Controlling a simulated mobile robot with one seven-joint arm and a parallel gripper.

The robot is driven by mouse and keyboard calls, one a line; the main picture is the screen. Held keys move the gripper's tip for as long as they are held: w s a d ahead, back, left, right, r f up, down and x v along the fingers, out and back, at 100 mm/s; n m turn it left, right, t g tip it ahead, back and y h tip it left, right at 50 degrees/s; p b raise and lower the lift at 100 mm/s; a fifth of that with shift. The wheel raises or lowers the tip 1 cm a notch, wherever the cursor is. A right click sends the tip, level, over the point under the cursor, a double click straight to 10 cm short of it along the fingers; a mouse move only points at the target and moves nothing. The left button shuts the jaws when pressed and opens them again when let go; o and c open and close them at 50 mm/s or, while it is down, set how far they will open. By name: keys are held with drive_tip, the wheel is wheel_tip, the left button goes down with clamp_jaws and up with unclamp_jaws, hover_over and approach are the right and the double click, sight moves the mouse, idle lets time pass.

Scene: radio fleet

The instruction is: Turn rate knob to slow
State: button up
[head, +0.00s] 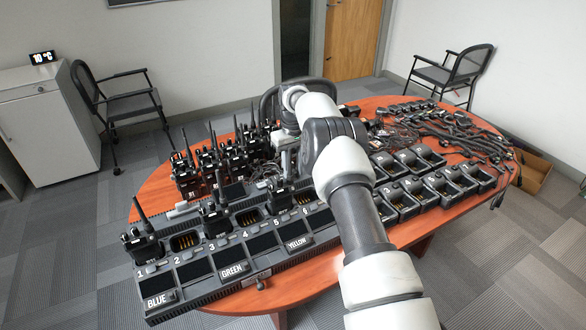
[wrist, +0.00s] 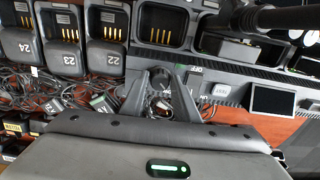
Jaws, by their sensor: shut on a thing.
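The long charger bank (head: 205,268) lies along the near side of the table. A small round knob (head: 261,285) sits on its front edge by a pale label; its marking and setting are too small to read, so I cannot tell whether it is the rate knob. My gripper (head: 284,165) points down behind the bank, well away from that front knob. In the wrist view my gripper's dark fingers (wrist: 161,73) converge beside a charger edge. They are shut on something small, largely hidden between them. A silvery round shape shows between the fingers; I cannot tell what it is.
Several radios (head: 212,165) stand upright at the table's left. More charging slots (head: 410,205) lie right of my arm, and a cable tangle (head: 455,130) covers the right end. In the wrist view, charger slots (wrist: 62,30) and a radio antenna (wrist: 285,18) are close by.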

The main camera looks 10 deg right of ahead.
drive_tip(key=o, duration=1.1)
drive_tip(key=shift+c, duration=0.2)
drive_tip(key=shift+r, duration=0.1)
wheel_tip(320, 180, up, 17)
drive_tip(key=p, duration=0.3)
drive_tip(key=shift+r+p, duration=0.15)
drive_tip(key=shift+p, duration=0.25)
